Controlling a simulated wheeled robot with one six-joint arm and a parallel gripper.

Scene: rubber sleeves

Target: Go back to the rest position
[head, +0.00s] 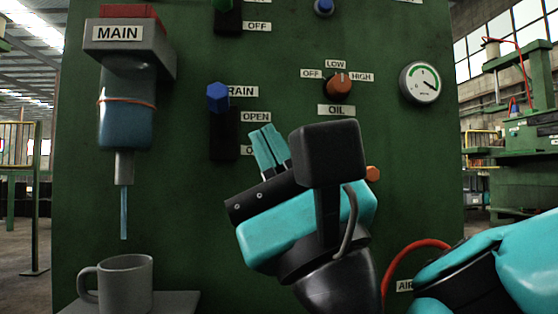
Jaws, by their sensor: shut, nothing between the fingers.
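My gripper (268,149) shows in the head view in front of the green panel, right of centre-left. Its teal fingers point up and a little left and are shut, with nothing between them. The fingertips are just below the OPEN label and right of the drain lever's black slot. A black box on my wrist hides part of the gripper and the panel behind it. My teal and black arm comes in from the lower right.
The panel (400,180) carries a blue drain lever (218,98), an orange oil knob (339,88) and a gauge (420,83). At left, liquid runs from the MAIN unit's bowl (126,125) above a grey mug (126,284) on a shelf (178,303). A red hose (402,250) curves near my arm.

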